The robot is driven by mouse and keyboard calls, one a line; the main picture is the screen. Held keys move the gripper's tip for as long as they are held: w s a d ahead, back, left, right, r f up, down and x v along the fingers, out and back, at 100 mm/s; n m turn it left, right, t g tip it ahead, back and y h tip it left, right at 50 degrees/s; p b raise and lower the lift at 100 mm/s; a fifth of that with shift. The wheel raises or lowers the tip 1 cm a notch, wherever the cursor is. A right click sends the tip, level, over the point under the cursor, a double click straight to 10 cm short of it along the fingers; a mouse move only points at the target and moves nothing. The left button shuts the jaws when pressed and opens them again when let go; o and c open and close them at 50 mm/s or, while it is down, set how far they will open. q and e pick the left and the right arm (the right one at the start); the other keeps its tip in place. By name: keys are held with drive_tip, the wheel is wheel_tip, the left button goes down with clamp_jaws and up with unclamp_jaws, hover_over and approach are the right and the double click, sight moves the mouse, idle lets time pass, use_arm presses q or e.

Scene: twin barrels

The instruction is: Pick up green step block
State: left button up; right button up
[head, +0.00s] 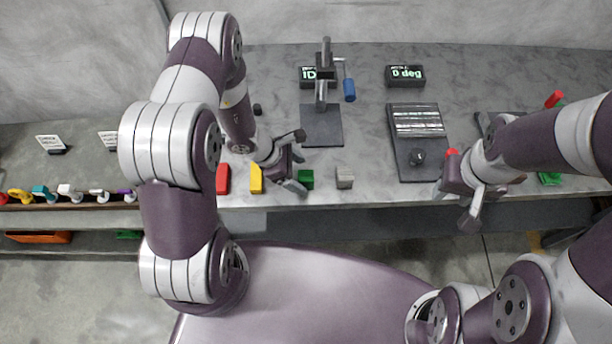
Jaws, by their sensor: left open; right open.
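A small green block (306,179) stands near the table's front edge, in a row between a yellow block (256,179) and a grey block (345,178). I take it for the green step block; its steps are too small to make out. My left gripper (297,161) is open and empty just above and to the left of the green block, with one finger close to it. I cannot tell whether they touch. My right gripper (455,205) is open at the table's front edge, far to the right of the green block.
A red block (223,178) stands left of the yellow one. Behind are a stand (322,126) with a blue handle, a dark panel with a knob (417,158) and two small displays (405,76). A green piece (549,178) lies at right, partly behind my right arm.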

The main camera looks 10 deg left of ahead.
use_arm(q)
drive_tip(key=shift+x, duration=1.05)
drive_tip(key=shift+s+d, duration=0.1)
drive_tip(key=shift+d, duration=0.1)
drive_tip(key=shift+a, duration=0.1)
drive_tip(key=shift+c, duration=1.2)
drive_tip(key=c, duration=1.2)
drive_tip(key=shift+o, duration=0.2)
use_arm(e)
drive_tip(key=shift+s+r, duration=0.15)
drive_tip(key=shift+r, duration=0.1)
use_arm(q)
drive_tip(key=shift+r, duration=0.1)
